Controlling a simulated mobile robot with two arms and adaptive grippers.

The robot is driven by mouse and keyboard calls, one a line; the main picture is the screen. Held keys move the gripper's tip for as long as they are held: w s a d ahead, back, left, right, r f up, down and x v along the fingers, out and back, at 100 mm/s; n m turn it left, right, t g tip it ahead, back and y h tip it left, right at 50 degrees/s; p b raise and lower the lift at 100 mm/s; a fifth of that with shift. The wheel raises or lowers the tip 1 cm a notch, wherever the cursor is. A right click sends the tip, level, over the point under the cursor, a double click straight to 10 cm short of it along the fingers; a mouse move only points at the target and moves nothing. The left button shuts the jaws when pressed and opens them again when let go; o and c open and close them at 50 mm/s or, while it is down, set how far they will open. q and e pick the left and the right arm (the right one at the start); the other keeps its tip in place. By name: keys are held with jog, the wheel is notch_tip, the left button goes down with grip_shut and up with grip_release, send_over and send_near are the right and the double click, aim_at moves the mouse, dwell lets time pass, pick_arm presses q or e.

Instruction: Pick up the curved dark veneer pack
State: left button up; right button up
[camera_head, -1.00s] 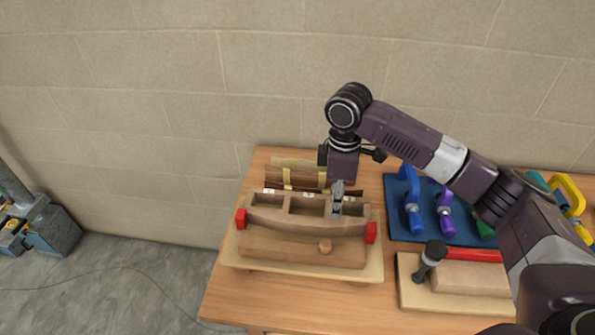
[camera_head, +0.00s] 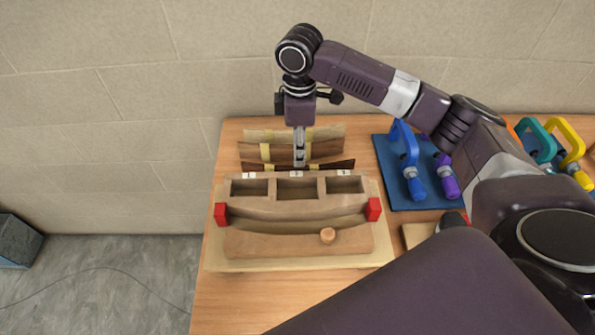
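The curved dark veneer pack (camera_head: 333,165) is a thin, very dark brown strip on the table, just behind the wooden form and in front of two lighter packs. The form partly hides its lower edge. My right gripper (camera_head: 299,163) points straight down over the middle of the dark pack. Its fingers show narrow, nearly edge-on, and their tips overlap the pack in the picture. I cannot tell whether they touch or grip it. My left gripper is not in view.
The wooden form (camera_head: 298,211) has three open compartments, red end blocks and a round knob. A brown pack (camera_head: 325,150) and a pale pack (camera_head: 330,131) stand behind. A blue mat (camera_head: 385,150) with coloured clamps lies right. The wall is close behind.

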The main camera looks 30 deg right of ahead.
aim_at(299, 168)
jog(key=shift+s+f, duration=0.2)
jog(key=shift+f, duration=0.25)
jog(key=f, duration=0.2)
jog(key=f+p, duration=0.2)
jog(key=f, duration=0.1)
jog(key=shift+w+f, duration=0.25)
jog(key=shift+f, duration=0.65)
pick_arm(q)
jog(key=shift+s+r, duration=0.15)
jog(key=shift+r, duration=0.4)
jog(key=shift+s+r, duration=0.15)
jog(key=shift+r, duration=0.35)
pick_arm(e)
grip_shut()
